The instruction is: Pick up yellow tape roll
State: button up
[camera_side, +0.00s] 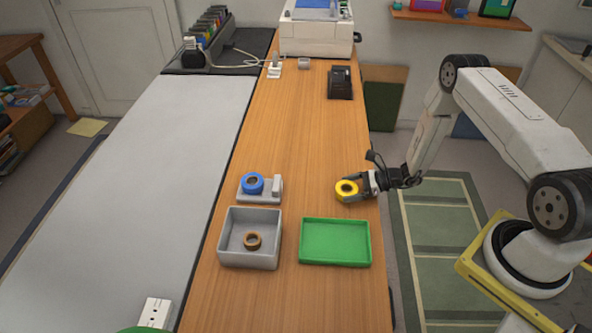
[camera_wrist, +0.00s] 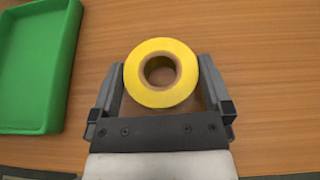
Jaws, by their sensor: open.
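The yellow tape roll (camera_side: 345,188) is at the right side of the wooden table, behind the green tray. In the wrist view the yellow tape roll (camera_wrist: 159,94) lies flat with its brown core showing. My gripper (camera_side: 356,190) is at the roll, coming from the right. In the wrist view my gripper (camera_wrist: 160,80) is open, with one finger on each side of the roll. The fingers look very close to the roll's sides; I cannot tell whether they touch it.
The green tray (camera_side: 335,242) is empty. A grey bin (camera_side: 230,240) left of it holds a brown tape roll (camera_side: 252,240). A blue tape roll (camera_side: 253,183) sits on a grey holder (camera_side: 274,188). A black device (camera_side: 340,84) stands farther back. The table between is clear.

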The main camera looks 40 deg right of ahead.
dwell(0.5)
jog(key=c, duration=0.9)
jog(key=shift+r, duration=0.1)
jog(key=shift+r, duration=1.05)
jog(key=s+a+r, duration=0.2)
jog(key=s+r, duration=0.8)
jog(key=s, duration=0.3)
jog(key=shift+s+a+r, duration=0.2)
jog(key=shift+s+r, duration=0.15)
jog(key=shift+s, duration=0.05)
